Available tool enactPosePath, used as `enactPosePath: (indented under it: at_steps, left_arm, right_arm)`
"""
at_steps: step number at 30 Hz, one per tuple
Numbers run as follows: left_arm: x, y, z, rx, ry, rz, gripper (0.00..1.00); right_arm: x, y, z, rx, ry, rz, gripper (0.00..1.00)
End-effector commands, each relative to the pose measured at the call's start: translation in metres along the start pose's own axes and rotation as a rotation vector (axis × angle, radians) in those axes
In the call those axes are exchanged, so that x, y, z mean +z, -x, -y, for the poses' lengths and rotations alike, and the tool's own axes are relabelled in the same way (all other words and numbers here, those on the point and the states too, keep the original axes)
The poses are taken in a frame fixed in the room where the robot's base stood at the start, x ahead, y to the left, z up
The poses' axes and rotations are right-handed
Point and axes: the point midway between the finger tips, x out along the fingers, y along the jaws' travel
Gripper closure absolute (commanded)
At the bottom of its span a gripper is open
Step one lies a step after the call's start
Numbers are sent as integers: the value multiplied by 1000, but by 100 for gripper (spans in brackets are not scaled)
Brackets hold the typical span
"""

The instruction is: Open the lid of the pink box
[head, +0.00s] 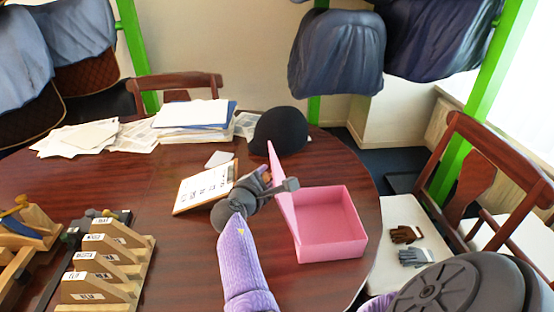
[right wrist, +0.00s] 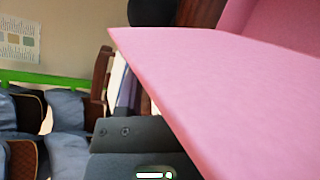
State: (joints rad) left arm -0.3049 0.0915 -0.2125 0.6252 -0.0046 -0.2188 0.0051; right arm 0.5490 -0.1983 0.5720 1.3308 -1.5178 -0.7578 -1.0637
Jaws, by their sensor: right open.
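The pink box (head: 336,250) stands near the right edge of the round table, its inside visible and empty. Its pink lid (head: 287,213) stands raised, roughly upright, along the box's left side. My right gripper (head: 279,180) is open at the lid's left side, with one finger reaching across near its edge; I cannot tell whether it touches. In the right wrist view the lid (right wrist: 225,85) fills much of the picture, close to a dark gripper part (right wrist: 135,145). My left gripper is not in view.
A black helmet (head: 279,131) sits behind the lid. A clipboard (head: 204,187) lies left of my right gripper, with paper stacks (head: 190,116) farther back. A wooden labelled rack (head: 112,258) stands at the left. A chair with gloves (head: 405,234) is at the right.

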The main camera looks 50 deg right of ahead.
Motion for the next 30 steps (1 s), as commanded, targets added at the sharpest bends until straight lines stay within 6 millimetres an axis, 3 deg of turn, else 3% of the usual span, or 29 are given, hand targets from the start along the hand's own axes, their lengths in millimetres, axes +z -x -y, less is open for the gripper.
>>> enactPosePath:
  at_steps: [9,15,16,30]
  left_arm:
    - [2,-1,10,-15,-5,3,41]
    - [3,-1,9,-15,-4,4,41]
    - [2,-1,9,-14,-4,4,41]
    - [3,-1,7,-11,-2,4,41]
  right_arm:
    - [-1,1,-1,0,-1,0,55]
    - [-1,1,0,0,-1,0,97]
    - [-1,1,0,0,-1,0,100]
    - [-1,1,0,-1,-1,0,100]
